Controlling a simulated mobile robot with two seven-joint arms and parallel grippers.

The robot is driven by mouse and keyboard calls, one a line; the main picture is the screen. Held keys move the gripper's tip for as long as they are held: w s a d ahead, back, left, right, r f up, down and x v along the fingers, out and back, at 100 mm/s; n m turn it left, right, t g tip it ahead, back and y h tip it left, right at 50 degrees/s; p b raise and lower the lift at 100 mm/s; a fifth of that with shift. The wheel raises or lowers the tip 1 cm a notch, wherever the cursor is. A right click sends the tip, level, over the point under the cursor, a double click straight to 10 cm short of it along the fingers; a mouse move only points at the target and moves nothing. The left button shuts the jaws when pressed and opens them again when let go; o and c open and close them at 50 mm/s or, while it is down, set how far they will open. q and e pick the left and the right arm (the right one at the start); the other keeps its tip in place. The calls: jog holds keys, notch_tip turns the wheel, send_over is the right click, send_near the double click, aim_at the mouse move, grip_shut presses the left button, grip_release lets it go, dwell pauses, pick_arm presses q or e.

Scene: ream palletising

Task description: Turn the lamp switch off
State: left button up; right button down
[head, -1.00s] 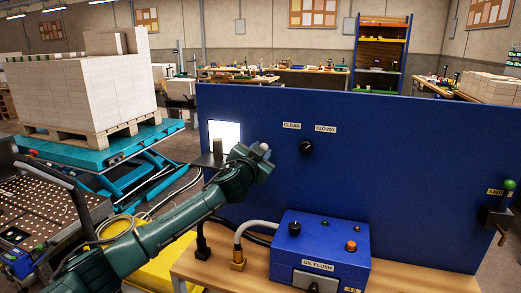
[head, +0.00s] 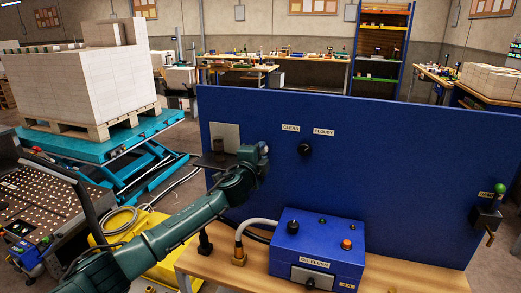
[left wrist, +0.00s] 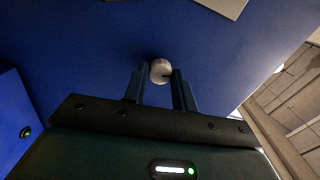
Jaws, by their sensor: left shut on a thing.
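The lamp panel (head: 225,136) is a pale square at the left of the blue board (head: 390,170); it is grey and unlit. My left gripper (head: 262,150) is at the board, just right of the panel. In the left wrist view its two dark fingers (left wrist: 160,80) are shut on a small white round knob (left wrist: 159,70), which I take for the lamp switch. The fingers hide part of the knob, and its setting cannot be read. My right gripper is not in view.
A black dial (head: 304,149) sits under the CLEAR and CLOUDY labels. A blue button box (head: 318,250) stands on the wooden bench (head: 420,281). A green-knobbed lever (head: 499,188) is at the board's right. A dark cylinder (head: 219,146) stands before the panel.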

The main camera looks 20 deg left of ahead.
pick_arm(q)
jog(key=shift+m, duration=1.5)
jog(key=o, duration=1)
jog(key=shift+s, duration=0.15)
jog(key=s+b, duration=0.1)
jog(key=s, duration=1.2)
jog(key=shift+a, duration=0.25)
